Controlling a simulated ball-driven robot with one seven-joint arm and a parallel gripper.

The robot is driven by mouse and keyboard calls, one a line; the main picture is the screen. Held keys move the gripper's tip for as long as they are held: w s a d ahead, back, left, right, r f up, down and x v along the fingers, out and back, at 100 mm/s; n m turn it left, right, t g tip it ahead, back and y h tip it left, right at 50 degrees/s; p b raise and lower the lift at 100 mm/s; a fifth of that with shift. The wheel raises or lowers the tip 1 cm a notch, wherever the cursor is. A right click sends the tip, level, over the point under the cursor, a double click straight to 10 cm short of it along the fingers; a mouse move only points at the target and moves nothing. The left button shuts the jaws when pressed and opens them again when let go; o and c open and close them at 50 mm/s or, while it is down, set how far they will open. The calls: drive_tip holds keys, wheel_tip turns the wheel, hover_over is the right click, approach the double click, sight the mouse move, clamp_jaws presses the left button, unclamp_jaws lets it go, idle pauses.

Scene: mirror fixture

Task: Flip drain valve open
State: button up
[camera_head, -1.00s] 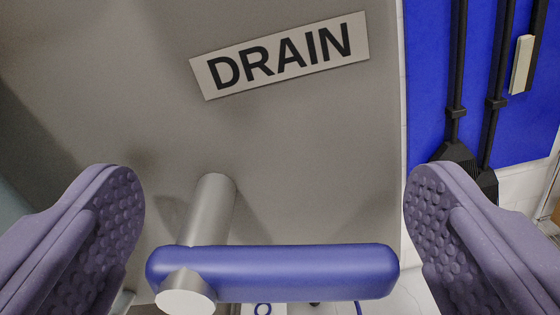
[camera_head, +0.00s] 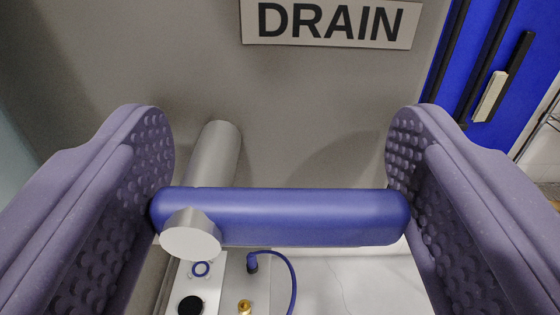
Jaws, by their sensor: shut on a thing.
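The drain valve has a blue bar handle (camera_head: 300,216) that lies level across the view. It sits on a grey metal stem (camera_head: 213,150) with a pale round end cap (camera_head: 190,236) near the handle's left end. My gripper (camera_head: 280,185) has purple, studded fingers at the two ends of the handle, the left finger by its left end and the right finger by its right end. The fingers are shut on the handle lengthwise. A white label reading DRAIN (camera_head: 330,22) is on the grey panel above the handle.
The grey panel (camera_head: 320,100) stands behind the valve. Below are a white plate (camera_head: 212,270) with a black round part, a brass fitting (camera_head: 245,306) and a blue hose (camera_head: 291,280). A blue board (camera_head: 505,80) with dark tools is at the right.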

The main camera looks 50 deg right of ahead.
drive_tip(key=o, duration=1)
drive_tip(key=b+v, duration=0.1)
drive_tip(key=v, duration=0.6)
drive_tip(key=shift+s+a, duration=0.25)
